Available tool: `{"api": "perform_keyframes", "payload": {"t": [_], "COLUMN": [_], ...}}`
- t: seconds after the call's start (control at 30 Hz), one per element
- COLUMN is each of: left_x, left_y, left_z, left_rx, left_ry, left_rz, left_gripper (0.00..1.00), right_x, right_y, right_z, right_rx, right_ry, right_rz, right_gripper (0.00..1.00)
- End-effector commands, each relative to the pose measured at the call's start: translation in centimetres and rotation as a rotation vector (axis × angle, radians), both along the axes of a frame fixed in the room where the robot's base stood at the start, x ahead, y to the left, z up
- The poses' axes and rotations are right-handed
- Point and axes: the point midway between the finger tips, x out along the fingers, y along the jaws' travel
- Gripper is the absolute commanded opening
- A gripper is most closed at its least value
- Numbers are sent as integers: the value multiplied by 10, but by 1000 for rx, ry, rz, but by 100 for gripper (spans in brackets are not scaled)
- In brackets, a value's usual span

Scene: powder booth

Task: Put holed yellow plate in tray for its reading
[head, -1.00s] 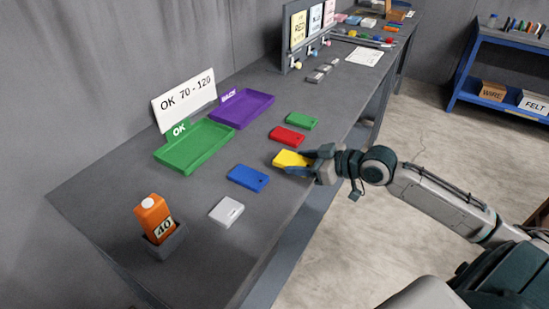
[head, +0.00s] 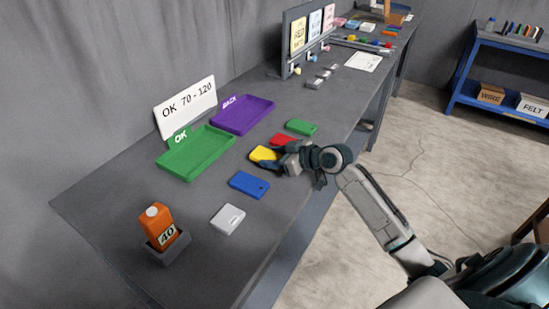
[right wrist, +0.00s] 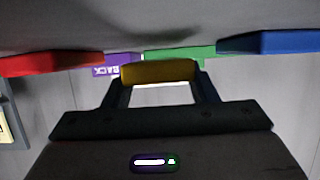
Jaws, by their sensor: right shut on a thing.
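The yellow plate (head: 263,154) is held in my right gripper (head: 268,159), which is shut on it. In the right wrist view the yellow plate (right wrist: 158,72) sits between the two fingers. Its hole cannot be made out. The green OK tray (head: 196,153) lies left of the gripper and is empty. The purple BACK tray (head: 242,114) lies behind it, also empty. The orange gauge (head: 158,222) stands upright in a grey holder at the front left and shows 40. A white sign (head: 187,106) reads OK 70 - 120. My left gripper is out of view.
A blue plate (head: 249,184), a red plate (head: 283,140), a green plate (head: 301,127) and a light grey plate (head: 228,219) lie along the bench (head: 120,190) near the held plate. A panel with colour cards (head: 299,35) stands farther back.

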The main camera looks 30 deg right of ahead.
Motion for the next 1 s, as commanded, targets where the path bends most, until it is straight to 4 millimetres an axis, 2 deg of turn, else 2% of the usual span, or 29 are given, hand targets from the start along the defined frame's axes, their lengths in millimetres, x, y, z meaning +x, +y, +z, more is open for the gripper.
{"api": "perform_keyframes", "payload": {"t": [0.1, 0.53, 0.57, 0.63, 1.0], "left_x": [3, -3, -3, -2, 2], "left_y": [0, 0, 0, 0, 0], "left_z": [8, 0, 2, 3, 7], "left_rx": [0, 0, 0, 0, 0], "left_ry": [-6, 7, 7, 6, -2], "left_rz": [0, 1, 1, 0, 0], "left_gripper": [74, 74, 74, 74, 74], "right_x": [0, 0, 0, 0, -1], "right_y": [1, 0, 0, 0, 0], "right_z": [-10, -19, -18, -18, -17], "right_rx": [3, 0, 0, 0, 1], "right_ry": [-1, -3, -2, -2, -2], "right_rz": [0, -1, -1, -1, -1], "right_gripper": [20, 20, 58, 72, 74]}}
